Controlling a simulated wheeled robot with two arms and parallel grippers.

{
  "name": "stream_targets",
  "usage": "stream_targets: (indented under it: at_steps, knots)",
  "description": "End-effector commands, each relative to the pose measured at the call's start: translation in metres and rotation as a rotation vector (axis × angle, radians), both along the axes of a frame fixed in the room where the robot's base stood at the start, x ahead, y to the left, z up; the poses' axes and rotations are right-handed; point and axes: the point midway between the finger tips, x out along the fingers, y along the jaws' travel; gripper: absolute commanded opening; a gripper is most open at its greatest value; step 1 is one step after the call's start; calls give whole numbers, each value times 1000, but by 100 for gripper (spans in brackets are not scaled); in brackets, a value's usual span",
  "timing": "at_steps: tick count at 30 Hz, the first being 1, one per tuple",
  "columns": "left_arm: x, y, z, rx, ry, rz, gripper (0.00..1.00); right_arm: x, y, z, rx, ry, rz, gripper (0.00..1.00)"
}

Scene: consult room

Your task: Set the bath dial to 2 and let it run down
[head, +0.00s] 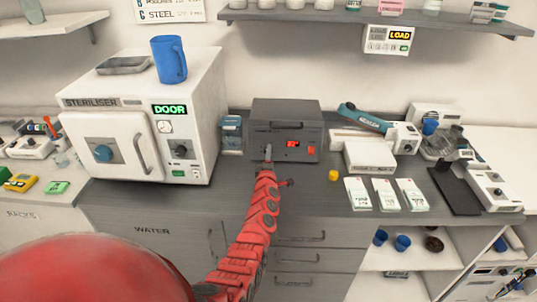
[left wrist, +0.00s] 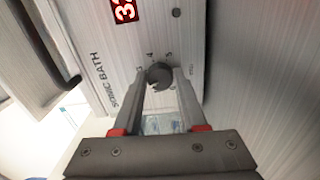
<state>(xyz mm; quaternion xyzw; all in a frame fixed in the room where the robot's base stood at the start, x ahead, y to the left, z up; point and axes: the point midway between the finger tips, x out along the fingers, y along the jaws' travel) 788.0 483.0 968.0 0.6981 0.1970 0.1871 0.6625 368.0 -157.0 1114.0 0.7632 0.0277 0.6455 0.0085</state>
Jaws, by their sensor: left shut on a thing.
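The sonic bath is a dark grey box (head: 287,112) on the counter, with a red lit display (head: 294,144) on its front. In the left wrist view its front panel (left wrist: 190,50) shows turned on its side, lettered "SONIC BATH". The dial (left wrist: 159,74) is a small dark round knob with numerals such as 4 and 5 beside it. I cannot read which numeral it points to. My left gripper (head: 267,158) is at the left part of the bath's front. In the left wrist view its two fingers (left wrist: 161,84) are shut on the dial, one on each side. My right gripper is out of view.
A white steriliser (head: 140,125) with a blue mug (head: 169,60) on top stands left of the bath. A shelf (head: 380,20) hangs above.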

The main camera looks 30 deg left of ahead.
Motion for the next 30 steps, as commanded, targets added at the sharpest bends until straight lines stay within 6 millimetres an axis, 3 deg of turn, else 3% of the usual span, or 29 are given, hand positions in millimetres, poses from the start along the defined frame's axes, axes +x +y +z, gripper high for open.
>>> stream_targets:
  at_steps: [19,20,21,24,30]
  knots:
    - [0,-1,-1,45,29,-1,0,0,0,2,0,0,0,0]
    - [0,-1,-1,45,29,-1,43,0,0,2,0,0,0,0]
    - [0,-1,-1,45,29,-1,50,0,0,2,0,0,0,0]
    - [0,-1,-1,45,29,-1,68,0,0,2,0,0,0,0]
    - [0,0,-1,45,29,-1,70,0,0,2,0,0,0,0]
